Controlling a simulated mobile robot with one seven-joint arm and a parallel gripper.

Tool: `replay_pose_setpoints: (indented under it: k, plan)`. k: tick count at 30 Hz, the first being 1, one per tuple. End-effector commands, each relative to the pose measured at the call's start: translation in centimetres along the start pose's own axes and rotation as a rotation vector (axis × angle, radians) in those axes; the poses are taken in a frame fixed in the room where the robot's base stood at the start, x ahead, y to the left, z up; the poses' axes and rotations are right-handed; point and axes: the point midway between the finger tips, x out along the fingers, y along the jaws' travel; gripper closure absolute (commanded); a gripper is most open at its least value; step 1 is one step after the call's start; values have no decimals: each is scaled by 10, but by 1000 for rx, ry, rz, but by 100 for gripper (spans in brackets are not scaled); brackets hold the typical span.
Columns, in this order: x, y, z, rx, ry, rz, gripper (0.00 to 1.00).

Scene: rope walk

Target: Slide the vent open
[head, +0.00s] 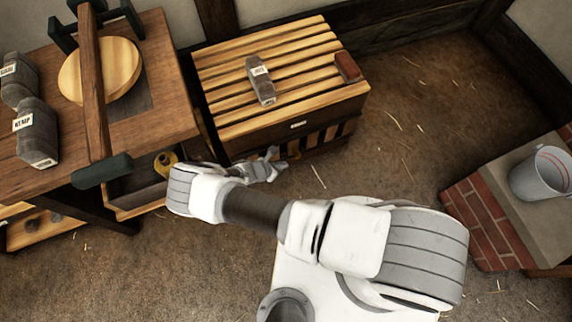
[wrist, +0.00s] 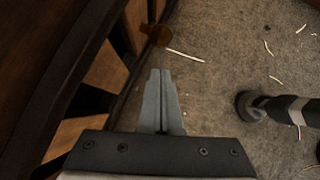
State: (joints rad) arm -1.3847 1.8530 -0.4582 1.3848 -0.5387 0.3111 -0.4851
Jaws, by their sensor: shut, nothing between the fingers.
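The vent (head: 322,139) is the slatted lower front of the wooden chest, with dark gaps between upright bars. In the wrist view its slats and gaps (wrist: 103,72) run along the left side. A small brownish knob (wrist: 157,35) stands out from that front, ahead of my fingertips; in the head view it is mostly hidden behind my gripper. How far the vent is open I cannot tell.
The slatted chest top (head: 280,75) bears a labelled grey bag (head: 261,80) and a reddish block (head: 347,67). A workbench with an open drawer (head: 140,190) stands close on the left. A brick plinth with a bucket (head: 541,174) is at right. Floor between is clear.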

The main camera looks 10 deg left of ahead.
Motion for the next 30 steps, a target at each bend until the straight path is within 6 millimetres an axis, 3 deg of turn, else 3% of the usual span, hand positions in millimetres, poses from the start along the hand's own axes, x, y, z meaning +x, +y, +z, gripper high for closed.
replay_pose_setpoints:
  k: [6,12,18,30]
  plan:
    - [-56,2,2,0,3,2,100]
    - [-88,2,0,0,3,2,100]
    - [-101,1,-1,0,2,1,100]
    - [-101,1,-2,0,2,1,100]
